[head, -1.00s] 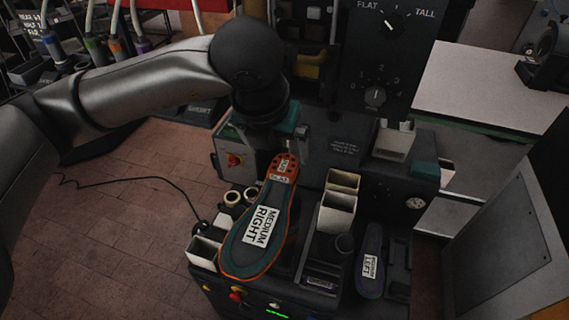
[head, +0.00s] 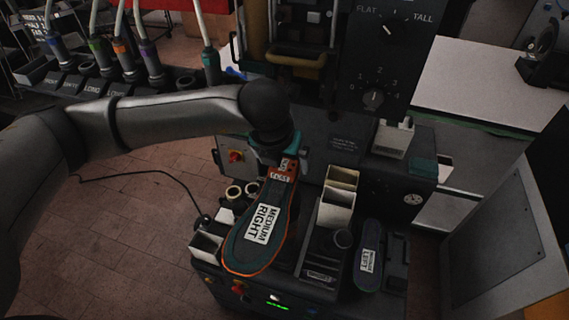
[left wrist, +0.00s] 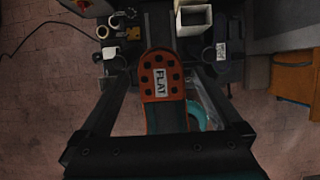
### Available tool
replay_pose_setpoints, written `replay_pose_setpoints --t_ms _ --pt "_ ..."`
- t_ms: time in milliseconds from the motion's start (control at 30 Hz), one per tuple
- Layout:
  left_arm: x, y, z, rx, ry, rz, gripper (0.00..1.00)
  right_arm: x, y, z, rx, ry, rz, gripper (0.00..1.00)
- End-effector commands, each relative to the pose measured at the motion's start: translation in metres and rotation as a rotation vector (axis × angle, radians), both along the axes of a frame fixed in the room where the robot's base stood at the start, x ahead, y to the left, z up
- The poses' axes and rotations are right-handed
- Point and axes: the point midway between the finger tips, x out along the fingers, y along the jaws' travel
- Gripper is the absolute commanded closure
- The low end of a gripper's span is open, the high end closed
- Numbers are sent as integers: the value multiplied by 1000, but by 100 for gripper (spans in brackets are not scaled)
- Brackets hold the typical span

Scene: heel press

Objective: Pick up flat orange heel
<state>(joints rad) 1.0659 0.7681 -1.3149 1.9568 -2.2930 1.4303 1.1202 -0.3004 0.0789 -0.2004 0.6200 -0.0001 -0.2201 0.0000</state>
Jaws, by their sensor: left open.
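The flat orange heel (head: 284,172) is a rounded orange-red piece at the far end of a dark teal sole (head: 245,247) labelled MEDIUM RIGHT. In the left wrist view the heel (left wrist: 160,92) shows dark dots and a white FLAT label. My left gripper (head: 275,152) is over the heel end and covers part of it in the head view. In the left wrist view my left gripper (left wrist: 162,78) is open, with the heel between its fingers and gaps on both sides. My right gripper is not in view.
A machine panel (head: 345,140) with dials stands behind the sole. Pale bins (head: 337,207) and a smaller MEDIUM LEFT sole (head: 369,255) are to the right. Pale rings (head: 234,191) and a white bin (head: 206,243) are on the left.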

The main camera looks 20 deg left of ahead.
Motion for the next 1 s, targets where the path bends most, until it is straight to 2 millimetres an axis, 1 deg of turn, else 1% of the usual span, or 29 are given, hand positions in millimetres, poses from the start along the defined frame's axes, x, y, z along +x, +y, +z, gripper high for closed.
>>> replay_pose_setpoints --t_ms 67,800,833,1000 --pt "0 0 0 0 0 0 1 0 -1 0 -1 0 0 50" --pt "0 0 1 0 0 1 84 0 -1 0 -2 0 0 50" --pt "0 0 1 0 0 1 87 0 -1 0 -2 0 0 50" --pt "0 0 1 -1 -1 1 87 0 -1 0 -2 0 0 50"
